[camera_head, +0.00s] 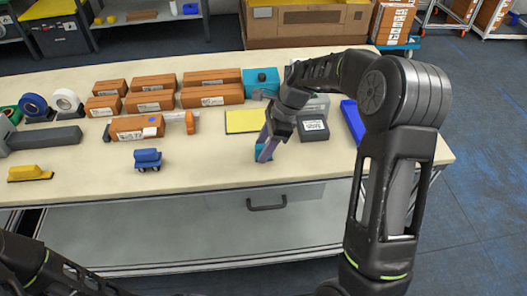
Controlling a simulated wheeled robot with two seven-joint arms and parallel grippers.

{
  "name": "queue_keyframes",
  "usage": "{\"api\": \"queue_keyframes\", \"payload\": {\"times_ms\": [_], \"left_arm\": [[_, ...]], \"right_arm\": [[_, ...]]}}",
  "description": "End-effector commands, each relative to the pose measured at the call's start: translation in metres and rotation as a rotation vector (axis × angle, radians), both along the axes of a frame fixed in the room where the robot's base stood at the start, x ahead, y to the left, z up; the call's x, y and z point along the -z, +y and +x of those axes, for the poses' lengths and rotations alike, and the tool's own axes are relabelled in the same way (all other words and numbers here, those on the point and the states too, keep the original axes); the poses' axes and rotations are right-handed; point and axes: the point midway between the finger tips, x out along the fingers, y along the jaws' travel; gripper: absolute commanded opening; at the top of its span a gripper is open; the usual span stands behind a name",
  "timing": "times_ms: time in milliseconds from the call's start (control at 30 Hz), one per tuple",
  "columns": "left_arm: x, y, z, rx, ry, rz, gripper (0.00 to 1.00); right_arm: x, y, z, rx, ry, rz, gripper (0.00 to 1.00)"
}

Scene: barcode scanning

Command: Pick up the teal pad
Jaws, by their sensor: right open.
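My left gripper is out of view; only dark links of that arm show at the bottom left.
Several brown boxes (212,95), a blue cart-like item (148,159) and tape rolls (33,106) are left. A blue tray (352,121) is right. The front middle is clear.

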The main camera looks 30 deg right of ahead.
Motion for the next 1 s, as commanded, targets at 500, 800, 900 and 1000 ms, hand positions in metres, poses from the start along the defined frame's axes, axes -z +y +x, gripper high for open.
{"api": "queue_keyframes", "payload": {"times_ms": [500,800,900,1000], "left_arm": [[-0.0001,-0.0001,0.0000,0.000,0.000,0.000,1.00],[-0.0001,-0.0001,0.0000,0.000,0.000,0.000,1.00],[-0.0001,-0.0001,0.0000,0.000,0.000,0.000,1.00],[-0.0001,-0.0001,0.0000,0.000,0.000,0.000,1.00]], "right_arm": [[-0.0003,-0.0001,0.0001,0.000,0.000,0.000,0.18],[-0.0002,0.0000,0.0001,0.000,0.000,0.000,0.00],[-0.0002,0.0000,0.0001,0.000,0.000,0.000,0.00],[-0.0003,-0.0001,0.0001,0.000,0.000,0.000,0.00]]}}
